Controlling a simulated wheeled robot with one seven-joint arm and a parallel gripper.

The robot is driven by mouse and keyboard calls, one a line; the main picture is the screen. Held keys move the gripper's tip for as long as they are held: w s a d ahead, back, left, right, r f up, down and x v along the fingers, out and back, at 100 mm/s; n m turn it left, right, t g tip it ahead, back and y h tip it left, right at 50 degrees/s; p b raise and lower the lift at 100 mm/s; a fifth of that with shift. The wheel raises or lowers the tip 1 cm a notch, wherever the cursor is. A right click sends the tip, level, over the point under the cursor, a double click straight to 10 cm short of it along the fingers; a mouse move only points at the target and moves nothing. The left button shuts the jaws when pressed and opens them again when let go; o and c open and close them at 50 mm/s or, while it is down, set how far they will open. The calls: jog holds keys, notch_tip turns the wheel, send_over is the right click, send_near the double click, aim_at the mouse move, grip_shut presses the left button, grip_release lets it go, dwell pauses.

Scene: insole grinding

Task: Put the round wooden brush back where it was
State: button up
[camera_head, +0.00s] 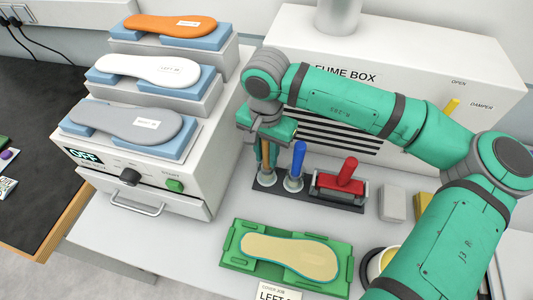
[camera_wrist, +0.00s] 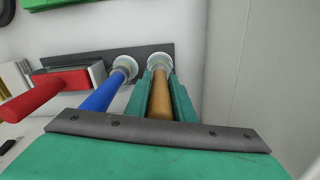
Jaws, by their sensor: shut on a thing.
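The round wooden brush (camera_wrist: 159,104) has a brown wooden handle and a pale round head. My gripper (camera_wrist: 160,84) is shut on its handle, with one green finger on each side. In the head view my gripper (camera_head: 265,150) points down over the left end of the dark rack (camera_head: 328,200). The brush head (camera_head: 267,178) is at that end of the rack, and the brush looks upright. I cannot tell whether it rests fully in its place. My fingers hide part of the handle.
A blue-handled brush (camera_head: 298,160) stands close beside it. A red-handled tool (camera_head: 346,175) sits at the rack's right end. The fume box (camera_head: 410,70) is behind, the machine with insoles (camera_head: 150,185) to the left, and a green tray (camera_head: 235,262) in front.

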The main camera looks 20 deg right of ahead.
jog(key=shift+f, duration=0.1)
jog(key=o, duration=1)
notch_tip(320, 180, up, 12)
jog(key=shift+r, duration=0.15)
dwell(0.3)
